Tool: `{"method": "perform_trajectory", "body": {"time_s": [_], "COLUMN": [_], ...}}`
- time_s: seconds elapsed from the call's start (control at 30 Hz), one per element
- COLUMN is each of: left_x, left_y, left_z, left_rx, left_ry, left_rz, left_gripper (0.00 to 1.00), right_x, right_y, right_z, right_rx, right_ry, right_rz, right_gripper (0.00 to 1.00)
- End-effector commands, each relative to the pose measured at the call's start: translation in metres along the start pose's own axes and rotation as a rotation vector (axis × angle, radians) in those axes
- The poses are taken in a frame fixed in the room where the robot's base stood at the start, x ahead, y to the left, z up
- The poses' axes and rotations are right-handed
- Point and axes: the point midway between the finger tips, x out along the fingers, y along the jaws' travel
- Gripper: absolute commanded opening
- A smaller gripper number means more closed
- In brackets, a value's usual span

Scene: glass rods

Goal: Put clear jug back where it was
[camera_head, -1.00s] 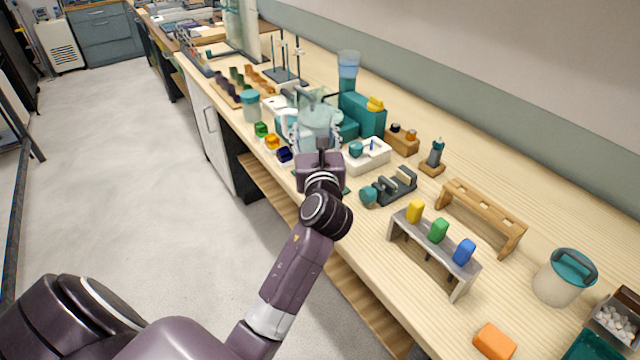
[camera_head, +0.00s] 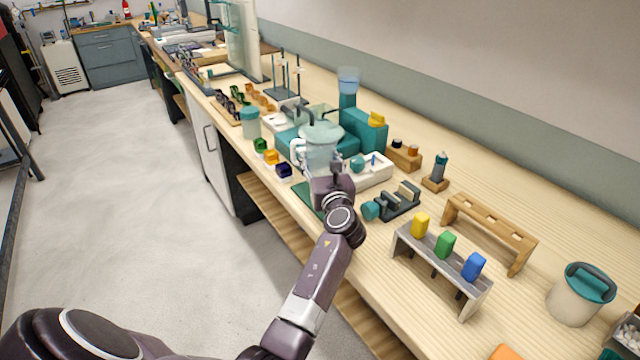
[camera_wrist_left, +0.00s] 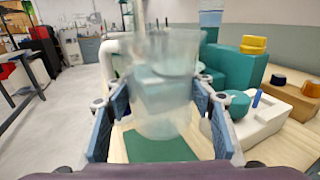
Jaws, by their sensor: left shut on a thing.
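The clear jug (camera_head: 321,148) is a see-through vessel with a pale handle on its left side. My left gripper (camera_head: 332,170) is shut on it at the near side of the bench. In the left wrist view the jug (camera_wrist_left: 165,95) stands roughly upright between the two blue finger pads of the gripper (camera_wrist_left: 160,110). A dark green mat (camera_head: 307,194) lies below and nearer than the jug; it also shows in the left wrist view (camera_wrist_left: 160,147). I cannot tell whether the jug's base touches anything. My right gripper is not in view.
A teal machine (camera_head: 362,130) stands behind the jug, and a white device (camera_head: 374,172) is close on its right. Small coloured cubes (camera_head: 271,157) and a teal-lidded jar (camera_head: 250,122) are to its left. A grey rack (camera_head: 440,270) stands at the right front.

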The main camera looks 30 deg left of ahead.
Motion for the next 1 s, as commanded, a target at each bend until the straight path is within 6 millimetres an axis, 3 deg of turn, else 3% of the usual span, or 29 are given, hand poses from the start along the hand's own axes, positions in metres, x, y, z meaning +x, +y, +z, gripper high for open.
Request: {"method": "perform_trajectory", "body": {"time_s": [0.03,0.27,0.5,0.93,0.97,1.0], "left_x": [0.000,0.000,0.000,0.000,0.000,0.000], "left_y": [0.000,0.000,0.000,0.000,0.000,0.000], "left_z": [-0.011,-0.031,-0.065,-0.070,-0.071,-0.071], "left_rx": [0.002,0.000,0.001,-0.001,-0.001,-0.002], "left_ry": [-0.001,-0.002,-0.003,-0.004,-0.002,-0.002], "left_rz": [-0.001,-0.001,-0.001,-0.001,-0.001,-0.001], "left_gripper": [0.19,0.19,0.19,0.19,0.51,0.55], "right_x": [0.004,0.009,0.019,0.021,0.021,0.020], "right_y": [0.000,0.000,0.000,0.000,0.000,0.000], "right_z": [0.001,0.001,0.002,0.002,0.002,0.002], "right_rx": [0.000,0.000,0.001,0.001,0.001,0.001], "right_ry": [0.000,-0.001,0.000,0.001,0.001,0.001], "right_rz": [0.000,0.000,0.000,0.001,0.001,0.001], "right_gripper": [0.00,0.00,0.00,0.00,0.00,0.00]}}
